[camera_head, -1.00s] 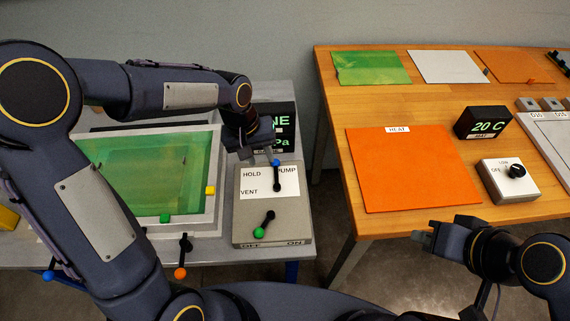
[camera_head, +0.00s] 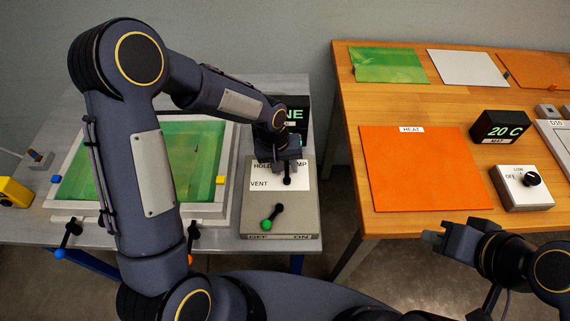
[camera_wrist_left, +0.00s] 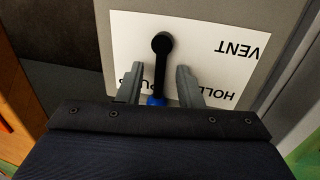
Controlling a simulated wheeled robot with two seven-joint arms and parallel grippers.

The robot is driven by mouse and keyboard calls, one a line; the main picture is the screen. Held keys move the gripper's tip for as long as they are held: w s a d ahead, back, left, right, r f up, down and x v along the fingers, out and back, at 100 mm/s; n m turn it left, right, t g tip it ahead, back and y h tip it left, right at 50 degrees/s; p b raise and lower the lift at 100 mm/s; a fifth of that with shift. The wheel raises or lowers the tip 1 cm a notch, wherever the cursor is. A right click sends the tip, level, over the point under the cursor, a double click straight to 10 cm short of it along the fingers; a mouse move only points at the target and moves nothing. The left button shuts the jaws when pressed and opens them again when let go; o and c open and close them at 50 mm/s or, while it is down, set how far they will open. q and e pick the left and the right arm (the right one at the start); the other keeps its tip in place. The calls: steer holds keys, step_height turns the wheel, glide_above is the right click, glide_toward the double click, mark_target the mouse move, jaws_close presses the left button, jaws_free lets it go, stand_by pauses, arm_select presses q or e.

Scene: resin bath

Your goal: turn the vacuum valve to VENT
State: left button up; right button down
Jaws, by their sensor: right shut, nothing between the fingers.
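The vacuum valve is a black lever (camera_head: 287,181) on a white label plate (camera_head: 262,198) marked HOLD, PUMP and VENT. In the head view the lever points away from me, between HOLD and PUMP, and my gripper hides its blue knob. The left wrist view shows the lever (camera_wrist_left: 161,65) with the blue knob (camera_wrist_left: 156,101) at its end. My left gripper (camera_head: 283,160) is over the knob; its fingers (camera_wrist_left: 157,82) stand apart on both sides of the lever, with visible gaps. My right gripper (camera_head: 437,238) is shut and empty beside the wooden table's front edge, far from the valve.
A lever with a green knob (camera_head: 266,224) sits on the same grey box (camera_head: 304,213), near the OFF label. My left arm crosses in front of the green bath (camera_head: 198,155). An orange heat mat (camera_head: 415,165) lies on the wooden table (camera_head: 359,92) at right.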

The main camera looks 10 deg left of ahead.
arm_select(q)
jaws_close()
stand_by(0.3)
